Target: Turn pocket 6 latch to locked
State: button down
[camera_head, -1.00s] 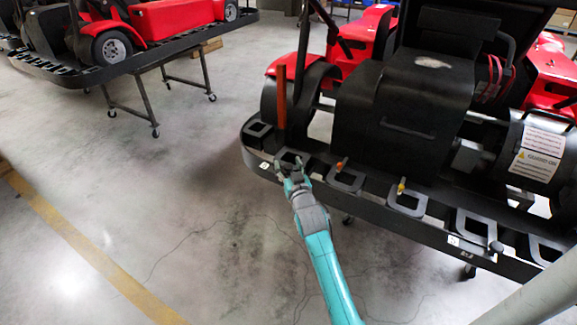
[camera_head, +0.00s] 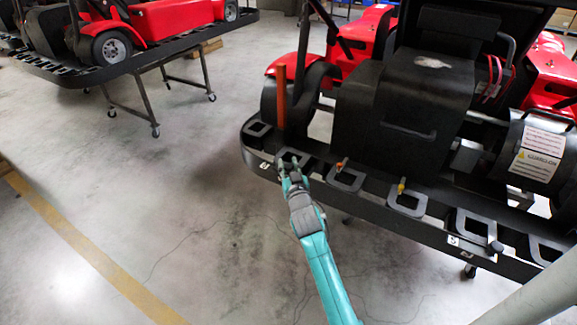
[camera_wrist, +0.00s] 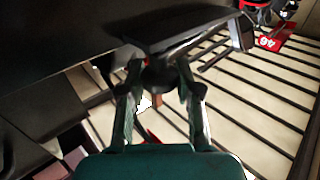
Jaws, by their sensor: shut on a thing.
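My gripper (camera_head: 288,163) is at the front rim of the near kart's black bumper rail (camera_head: 372,217), by the pocket second from its left end. In the wrist view, its two fingers (camera_wrist: 158,88) are shut on a dark rounded latch knob (camera_wrist: 158,73) under a flat black plate (camera_wrist: 180,30). The fingers hide most of that latch in the head view, and its angle cannot be told. An orange latch (camera_head: 341,163) and a yellow latch (camera_head: 401,186) stand at pockets to the right.
An upright orange-brown bar (camera_head: 282,97) stands on the rail just behind my gripper. The kart's black seat (camera_head: 400,110) is behind the rail. A dark knob (camera_head: 495,247) sticks out farther right. The floor to the left is clear, up to another kart stand (camera_head: 150,60).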

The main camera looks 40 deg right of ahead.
jog(key=shift+m+g+h, duration=1)
jog(key=shift+m+h, duration=0.2)
jog(key=shift+h, duration=0.4)
jog(key=shift+a+m+g+h, duration=0.1)
jog(key=shift+m+g+h, duration=0.9)
jog(key=shift+g+h, duration=0.1)
jog(key=m+g+h, duration=0.1)
jog(key=m+g, duration=0.1)
jog(key=g, duration=0.1)
jog(key=m+g+h, duration=0.2)
jog(key=shift+w+r+g, duration=0.1)
jog(key=shift+g, duration=0.3)
jog(key=m+g, duration=0.2)
jog(key=g, duration=0.2)
jog(key=m+g+h, duration=0.1)
jog(key=m+g, duration=0.2)
jog(key=g, duration=0.1)
jog(key=shift+m, duration=0.3)
jog(key=shift+m+g+y, duration=0.6)
jog(key=shift+m+g, duration=0.9)
jog(key=shift+g, duration=0.9)
jog(key=shift+f+m+g, duration=0.2)
jog(key=shift+m+g, duration=0.1)
jog(key=shift+g, duration=0.1)
jog(key=c, duration=0.8)
grip_release()
jog(key=shift+r, duration=0.1)
